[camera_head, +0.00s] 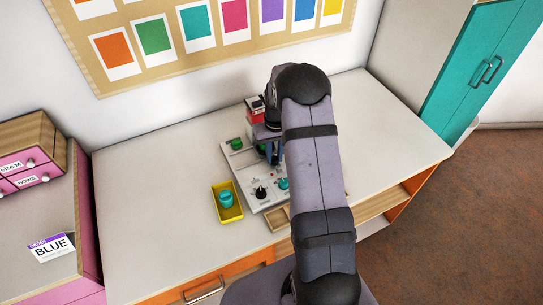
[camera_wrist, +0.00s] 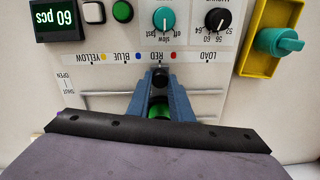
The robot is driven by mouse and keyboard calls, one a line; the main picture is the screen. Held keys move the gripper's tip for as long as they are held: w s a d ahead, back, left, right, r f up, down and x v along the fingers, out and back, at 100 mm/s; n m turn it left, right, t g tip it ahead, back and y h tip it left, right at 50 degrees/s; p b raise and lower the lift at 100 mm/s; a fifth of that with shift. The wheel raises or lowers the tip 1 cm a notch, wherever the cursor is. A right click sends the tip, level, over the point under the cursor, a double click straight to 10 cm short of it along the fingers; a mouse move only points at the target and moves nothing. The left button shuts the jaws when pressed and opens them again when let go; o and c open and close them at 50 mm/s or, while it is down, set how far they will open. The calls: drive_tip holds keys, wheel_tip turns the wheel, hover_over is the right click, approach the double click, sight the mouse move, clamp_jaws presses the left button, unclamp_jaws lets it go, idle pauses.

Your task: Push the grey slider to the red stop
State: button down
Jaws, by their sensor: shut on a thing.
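A pale board (camera_head: 240,165) lies on the table, partly hidden by my arm. The wrist view shows its rail (camera_wrist: 100,93) and a row of stop marks: yellow (camera_wrist: 103,57), blue (camera_wrist: 138,56) and red (camera_wrist: 173,55). My gripper (camera_wrist: 160,82) is shut on a small dark knob (camera_wrist: 160,76), apparently the grey slider's grip. The knob stands between the blue and red marks, nearer the red one and slightly left of it in this view. Something green (camera_wrist: 160,111) shows between my fingers; I cannot tell what it is. My fingers hide the slider's base.
The board also carries a teal dial (camera_wrist: 163,20), a black dial (camera_wrist: 217,20), a green button (camera_wrist: 122,11) and a display (camera_wrist: 57,18). A yellow tray (camera_head: 238,213) holding a teal piece (camera_head: 226,200) stands beside the board. The table's left part is clear.

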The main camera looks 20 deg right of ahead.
drive_tip(key=c, duration=1.6)
unclamp_jaws()
drive_tip(key=shift+r+b, duration=1.2)
drive_tip(key=shift+r, duration=2.5)
